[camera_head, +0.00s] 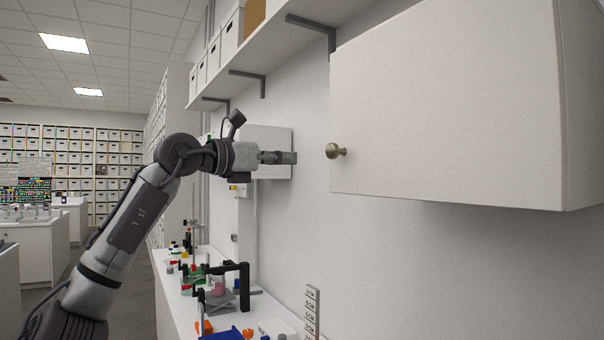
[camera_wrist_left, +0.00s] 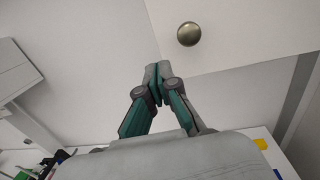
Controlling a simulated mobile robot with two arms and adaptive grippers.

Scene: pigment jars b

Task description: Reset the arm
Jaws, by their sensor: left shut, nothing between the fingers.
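My left gripper (camera_head: 292,158) is raised in front of the white wall, its fingers pointing right toward a round metal knob (camera_head: 336,151). A small gap separates the fingertips from the knob in the head view. The knob sits near the lower left corner of a closed white wall cabinet (camera_head: 450,100). In the left wrist view, the gripper's fingers (camera_wrist_left: 158,75) are together with nothing between them. The knob (camera_wrist_left: 189,34) shows beyond them, up and to the right. My right gripper is in neither view.
A white shelf (camera_head: 265,50) on dark brackets carries boxes, above and left of the cabinet. Below my arm, a white bench (camera_head: 175,292) holds a lab stand, a pink-filled vessel (camera_head: 219,286) and several coloured items. Wall space under the cabinet is clear.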

